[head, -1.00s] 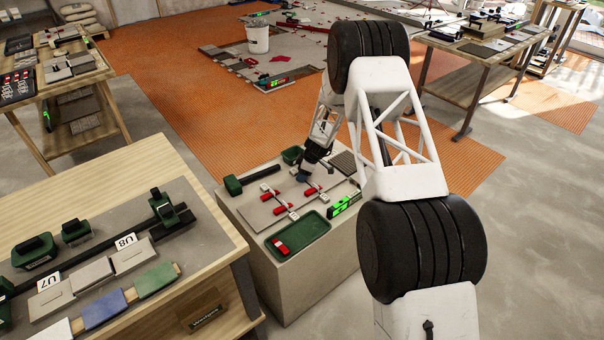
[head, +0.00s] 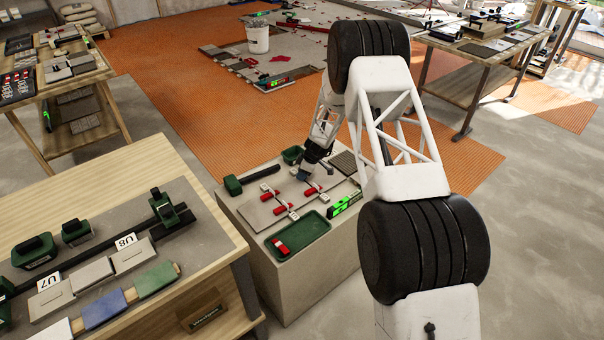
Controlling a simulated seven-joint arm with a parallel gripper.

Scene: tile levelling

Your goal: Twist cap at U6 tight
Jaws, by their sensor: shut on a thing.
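My gripper (head: 306,176) is at the far part of the grey tile panel (head: 258,213) on the block-like stand, small in the head view. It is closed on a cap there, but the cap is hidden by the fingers. No U6 label can be read at this distance. Red pieces with pale clips sit along the tile joints: one red piece (head: 313,187) is just below my gripper, and others (head: 269,195) (head: 281,207) lie to the left and nearer.
A green tray (head: 299,236) with a red piece in it stands at the stand's front, beside a green-lit level (head: 345,204). A green-headed mallet (head: 234,186) lies left. A wooden bench (head: 120,180) with tiles labelled U7 and U8 is at left.

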